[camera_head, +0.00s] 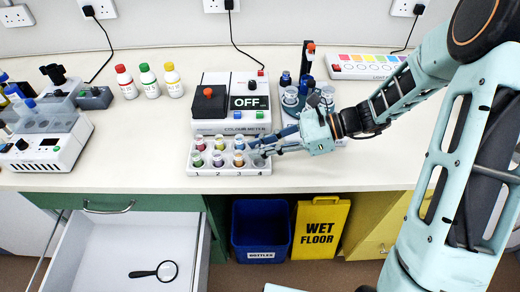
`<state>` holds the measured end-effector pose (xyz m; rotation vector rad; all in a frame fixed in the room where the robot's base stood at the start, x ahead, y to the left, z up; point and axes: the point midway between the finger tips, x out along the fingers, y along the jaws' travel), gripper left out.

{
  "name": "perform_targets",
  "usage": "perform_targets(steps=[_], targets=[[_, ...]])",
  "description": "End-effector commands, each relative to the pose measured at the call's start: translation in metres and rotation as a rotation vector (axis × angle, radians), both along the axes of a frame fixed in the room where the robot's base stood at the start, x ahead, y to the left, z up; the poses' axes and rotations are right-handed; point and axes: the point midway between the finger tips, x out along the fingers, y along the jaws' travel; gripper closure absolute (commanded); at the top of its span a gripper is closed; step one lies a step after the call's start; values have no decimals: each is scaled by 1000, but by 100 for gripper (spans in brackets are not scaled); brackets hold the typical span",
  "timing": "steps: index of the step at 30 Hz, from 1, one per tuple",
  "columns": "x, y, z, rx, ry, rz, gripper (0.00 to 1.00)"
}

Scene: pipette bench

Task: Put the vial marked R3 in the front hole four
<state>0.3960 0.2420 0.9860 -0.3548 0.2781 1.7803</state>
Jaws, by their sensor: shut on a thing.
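The white rack (230,172) stands at the bench's front edge, with 1 to 4 marked along its front. Front hole four (259,161) lies just in front of the fingertips and looks grey, without coloured contents.
The colour meter (230,108), reading OFF, stands right behind the rack. A stand with vials (291,95) is close behind my gripper. Capped bottles (148,82) and a white machine (40,150) are left. An open drawer (120,235) juts out below.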

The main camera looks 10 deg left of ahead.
Motion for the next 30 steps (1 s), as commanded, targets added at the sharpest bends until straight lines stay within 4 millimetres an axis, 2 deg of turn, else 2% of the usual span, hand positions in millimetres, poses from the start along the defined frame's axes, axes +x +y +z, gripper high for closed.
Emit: perform_targets(steps=[4, 20, 21, 25, 30], targets=[[0, 0, -14, 0, 1, 0, 96], [0, 0, -23, 0, -1, -1, 96], [0, 0, -23, 0, -1, -1, 83], [0, 0, -22, -1, -2, -1, 68], [0, 0, -22, -1, -2, -1, 66]])
